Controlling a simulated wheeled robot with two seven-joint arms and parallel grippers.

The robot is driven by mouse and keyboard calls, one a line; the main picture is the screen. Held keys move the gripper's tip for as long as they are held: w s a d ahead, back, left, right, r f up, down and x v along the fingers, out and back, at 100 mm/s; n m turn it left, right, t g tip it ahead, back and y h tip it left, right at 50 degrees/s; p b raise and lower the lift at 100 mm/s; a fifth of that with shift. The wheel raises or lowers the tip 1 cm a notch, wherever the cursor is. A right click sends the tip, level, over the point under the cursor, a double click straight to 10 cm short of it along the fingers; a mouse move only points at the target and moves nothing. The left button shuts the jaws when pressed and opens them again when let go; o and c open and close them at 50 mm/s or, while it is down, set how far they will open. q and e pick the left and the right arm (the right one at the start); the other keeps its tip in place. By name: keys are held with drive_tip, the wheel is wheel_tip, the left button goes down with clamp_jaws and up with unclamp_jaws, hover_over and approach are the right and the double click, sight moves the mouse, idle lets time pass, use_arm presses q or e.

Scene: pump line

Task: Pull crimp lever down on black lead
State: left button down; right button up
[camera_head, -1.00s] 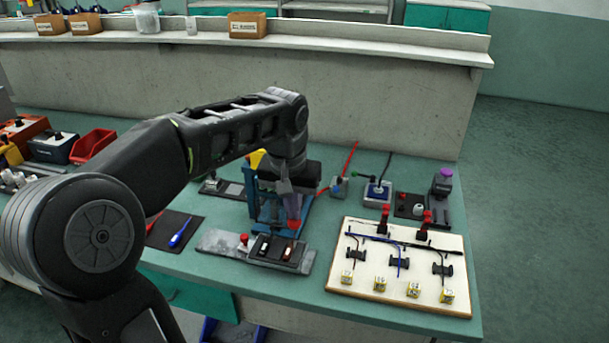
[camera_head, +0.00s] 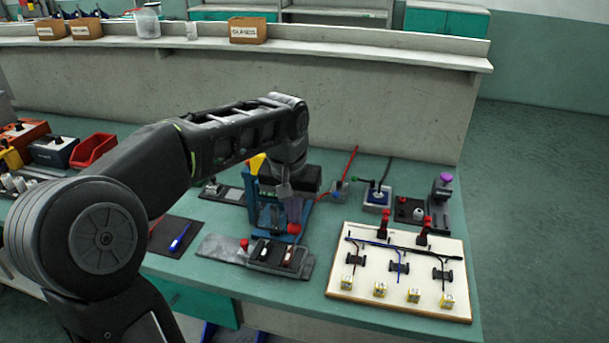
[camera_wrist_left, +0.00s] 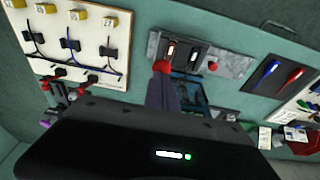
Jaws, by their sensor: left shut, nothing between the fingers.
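The blue-framed press (camera_head: 266,208) stands on the bench and is partly hidden by my left arm. A red ball knob (camera_head: 294,228), apparently the lever's end, shows just below my left gripper (camera_head: 293,214). The left wrist view shows this knob (camera_wrist_left: 161,66) at the tips of the closed left fingers (camera_wrist_left: 162,82); I cannot tell whether they touch. The lever's shaft is hidden. In front lies a black block with two slots (camera_head: 275,256), holding a whitish and an orange-brown piece. I cannot make out a black lead in the press. My right gripper is out of view.
A grey plate (camera_head: 216,247) with another red knob (camera_head: 244,244) adjoins the block. A cream wiring board (camera_head: 340,284) lies to the right. A dark mat (camera_head: 165,238) with a blue-handled screwdriver (camera_head: 180,238) lies left. Small devices and cables stand behind the board.

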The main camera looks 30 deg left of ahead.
use_arm(q)
drive_tip(key=r+p, duration=0.1)
drive_tip(key=r, duration=0.1)
drive_tip(key=r+p, duration=0.2)
drive_tip(key=w+r+p, duration=0.1)
drive_tip(key=r+p, duration=0.1)
drive_tip(key=shift+a+r, duration=0.1)
drive_tip(key=shift+a, duration=0.1)
drive_tip(key=r+p, duration=0.2)
drive_tip(key=w+r+p, duration=0.1)
drive_tip(key=r+p, duration=0.1)
drive_tip(key=r, duration=0.1)
drive_tip(key=shift+a+p, duration=0.15)
drive_tip(key=shift+p, duration=0.15)
